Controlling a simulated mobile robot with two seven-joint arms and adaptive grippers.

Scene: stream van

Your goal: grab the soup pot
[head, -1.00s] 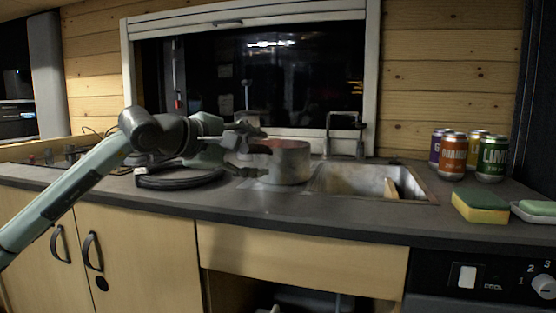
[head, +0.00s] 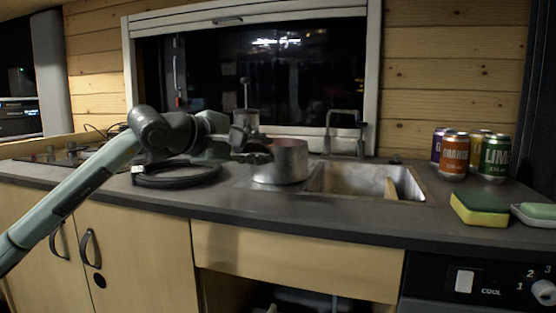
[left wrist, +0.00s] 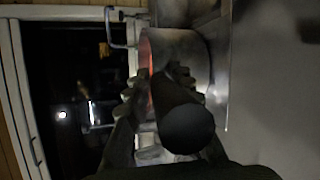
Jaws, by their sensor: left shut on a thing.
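The soup pot (head: 286,165) is a grey metal pot with a reddish inside, standing on the counter just left of the sink. My left gripper (head: 258,152) is at its left side, shut on the pot's handle. In the left wrist view, the thick dark handle (left wrist: 184,118) points toward the camera between my left gripper's fingers (left wrist: 166,90), with the pot's metal wall (left wrist: 190,55) beyond. The fingers partly hide the handle in the head view. My right gripper is not in view.
The sink (head: 350,180) and its tap (head: 345,130) are right of the pot. A black coiled ring (head: 178,180) lies left of it, below my arm. Several cans (head: 454,155) and a yellow-green sponge (head: 480,208) stand at the right. The counter's front strip is clear.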

